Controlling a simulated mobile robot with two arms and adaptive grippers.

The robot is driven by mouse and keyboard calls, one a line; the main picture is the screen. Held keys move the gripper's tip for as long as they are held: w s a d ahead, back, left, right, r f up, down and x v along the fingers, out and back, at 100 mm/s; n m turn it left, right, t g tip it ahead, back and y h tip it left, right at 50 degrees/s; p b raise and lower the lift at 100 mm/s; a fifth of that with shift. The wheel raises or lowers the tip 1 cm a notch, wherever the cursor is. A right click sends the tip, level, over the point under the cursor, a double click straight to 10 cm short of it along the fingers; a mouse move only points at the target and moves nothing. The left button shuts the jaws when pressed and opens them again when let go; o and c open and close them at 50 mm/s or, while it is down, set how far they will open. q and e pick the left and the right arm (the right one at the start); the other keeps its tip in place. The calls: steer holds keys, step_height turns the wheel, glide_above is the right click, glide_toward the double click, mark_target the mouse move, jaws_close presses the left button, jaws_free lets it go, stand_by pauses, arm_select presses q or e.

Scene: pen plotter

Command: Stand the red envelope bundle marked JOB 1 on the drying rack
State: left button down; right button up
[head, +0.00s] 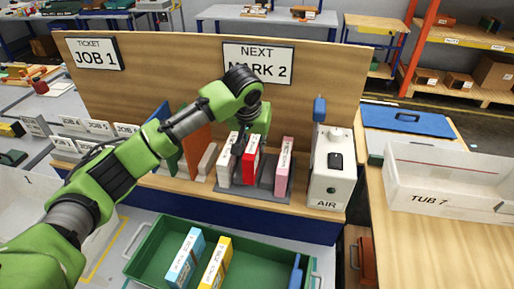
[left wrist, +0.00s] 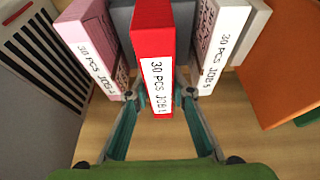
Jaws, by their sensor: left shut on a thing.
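The red envelope bundle (head: 251,160), labelled "30 PCS JOB 1", is upright at the grey rack (head: 262,190) on the wooden bench. It stands between a white bundle (head: 229,160) on its left and a pink bundle (head: 284,165) on its right. My left gripper (head: 246,143) reaches down over it from the left. In the left wrist view the gripper's fingers (left wrist: 165,95) are shut on the red bundle (left wrist: 153,35) at its labelled face. I cannot tell whether its lower edge touches the rack. My right gripper is out of view.
A green tray (head: 142,266) in front holds a blue bundle (head: 187,258) and a yellow bundle (head: 216,265). The AIR unit (head: 328,180) stands right of the rack. A board (head: 180,75) with "JOB 1" and "MARK 2" signs rises behind.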

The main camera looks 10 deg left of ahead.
arm_select(q)
steer(key=shift+w+d+f, duration=0.15)
steer(key=shift+w+f, duration=0.1)
steer(key=shift+w+d+f, duration=0.1)
steer(key=shift+w+f, duration=0.05)
steer(key=shift+f, duration=0.05)
step_height(320, 180, down, 3)
steer(key=shift+w+p, duration=0.15)
steer(key=shift+p, duration=0.95)
steer(key=shift+f, duration=0.25)
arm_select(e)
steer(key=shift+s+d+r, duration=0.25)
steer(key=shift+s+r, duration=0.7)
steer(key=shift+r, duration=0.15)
arm_select(q)
steer(key=c, duration=1.8)
jaws_free()
steer(key=shift+f, duration=0.15)
steer(key=shift+o, duration=0.2)
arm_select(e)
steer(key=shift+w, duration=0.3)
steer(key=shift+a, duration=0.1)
